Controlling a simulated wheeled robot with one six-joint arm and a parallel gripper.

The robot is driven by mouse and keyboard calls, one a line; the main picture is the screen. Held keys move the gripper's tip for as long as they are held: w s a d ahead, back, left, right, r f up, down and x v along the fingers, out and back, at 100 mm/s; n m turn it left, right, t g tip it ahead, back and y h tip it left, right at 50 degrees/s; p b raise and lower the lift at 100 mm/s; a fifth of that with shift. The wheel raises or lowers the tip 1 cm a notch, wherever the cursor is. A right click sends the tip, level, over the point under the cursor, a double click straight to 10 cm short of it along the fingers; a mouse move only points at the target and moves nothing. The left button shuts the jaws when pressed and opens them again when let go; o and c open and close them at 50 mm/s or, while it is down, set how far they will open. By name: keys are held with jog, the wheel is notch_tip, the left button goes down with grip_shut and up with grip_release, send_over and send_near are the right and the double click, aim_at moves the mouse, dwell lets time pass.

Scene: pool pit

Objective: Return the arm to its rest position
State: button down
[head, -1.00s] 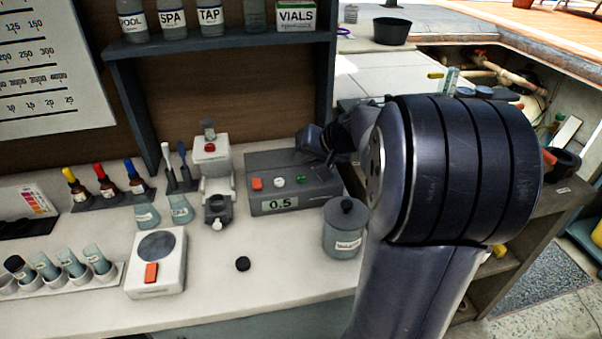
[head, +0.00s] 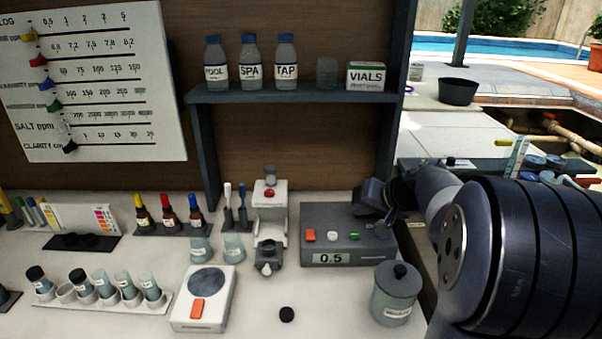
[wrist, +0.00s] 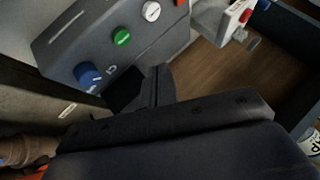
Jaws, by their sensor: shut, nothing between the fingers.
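My arm comes in from the right of the head view, its large dark joint in front. My gripper (head: 366,197) is a small dark shape at the arm's far end, just over the right back part of the grey meter box (head: 318,258), which reads 0.5. In the wrist view my gripper (wrist: 158,84) shows as shut dark fingers with nothing between them. Beyond them is the box's face (wrist: 70,45) with a blue knob, a green button and a white button. I cannot tell whether the fingers touch the box.
A lidded jar (head: 395,297) stands on the bench close to my arm. A small black cap (head: 287,314) lies left of it. A white scale (head: 190,322), a vial rack (head: 78,303) and dropper bottles (head: 168,214) stand further left. A shelf (head: 300,97) with bottles hangs above.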

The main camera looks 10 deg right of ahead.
notch_tip(320, 180, down, 2)
jog(key=shift+b, duration=0.55)
jog(key=r+p, duration=0.1)
jog(key=p, duration=0.3)
jog(key=shift+r, duration=0.2)
notch_tip(320, 180, up, 5)
jog(key=p, duration=0.2)
jog(key=shift+f+p, duration=0.1)
jog(key=shift+p, duration=0.3)
notch_tip(320, 180, down, 6)
jog(key=b, duration=0.4)
jog(key=shift+f+b, duration=0.15)
jog(key=shift+b, duration=0.75)
jog(key=shift+b, duration=0.45)
